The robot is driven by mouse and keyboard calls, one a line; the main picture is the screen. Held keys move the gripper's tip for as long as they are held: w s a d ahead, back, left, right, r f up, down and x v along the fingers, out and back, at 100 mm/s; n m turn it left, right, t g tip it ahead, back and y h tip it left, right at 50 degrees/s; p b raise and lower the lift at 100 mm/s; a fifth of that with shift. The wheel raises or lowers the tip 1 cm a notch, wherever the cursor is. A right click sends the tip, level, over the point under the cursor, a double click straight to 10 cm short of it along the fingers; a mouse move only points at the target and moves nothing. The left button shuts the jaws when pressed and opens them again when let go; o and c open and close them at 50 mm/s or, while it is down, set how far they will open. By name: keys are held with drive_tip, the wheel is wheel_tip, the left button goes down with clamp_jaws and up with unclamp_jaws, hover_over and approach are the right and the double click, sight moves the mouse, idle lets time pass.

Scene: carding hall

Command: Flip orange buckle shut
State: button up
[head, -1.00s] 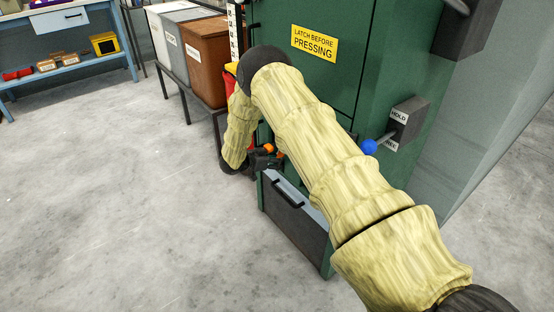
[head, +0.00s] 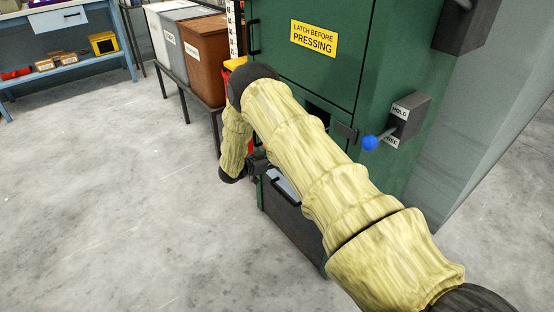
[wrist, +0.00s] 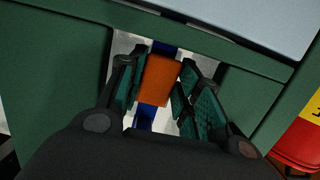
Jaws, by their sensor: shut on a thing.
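The orange buckle (wrist: 160,80) shows in the wrist view between the two finger pads of my gripper (wrist: 168,88). A blue strap (wrist: 146,118) runs above and below it. My gripper is shut on the buckle, with the left pad against its side. In the head view my gripper (head: 258,163) is by the green machine's (head: 300,75) lower front, largely hidden behind my arm. I cannot tell how far the buckle is turned.
A blue-knobbed lever (head: 369,143) sits on a box marked HOLD on the machine's right side. A dark drawer (head: 291,215) is below. Brown, grey and white bins stand behind left, and a blue workbench (head: 70,50) farther back. The floor at left is clear.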

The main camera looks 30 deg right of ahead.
drive_tip(key=shift+d+f+h+b, duration=0.3)
drive_tip(key=shift+f+h+b, duration=0.2)
drive_tip(key=shift+h+b, duration=0.65)
drive_tip(key=shift+d+h, duration=0.15)
drive_tip(key=shift+h, duration=0.4)
drive_tip(key=shift+b, duration=0.3)
drive_tip(key=o, duration=1)
drive_tip(key=shift+r, duration=0.1)
drive_tip(key=a, duration=0.4)
drive_tip(key=a+f, duration=0.1)
drive_tip(key=a, duration=0.2)
drive_tip(key=s+a, duration=0.1)
drive_tip(key=a, duration=0.3)
drive_tip(key=shift+a+f, duration=0.25)
drive_tip(key=shift+a, duration=0.1)
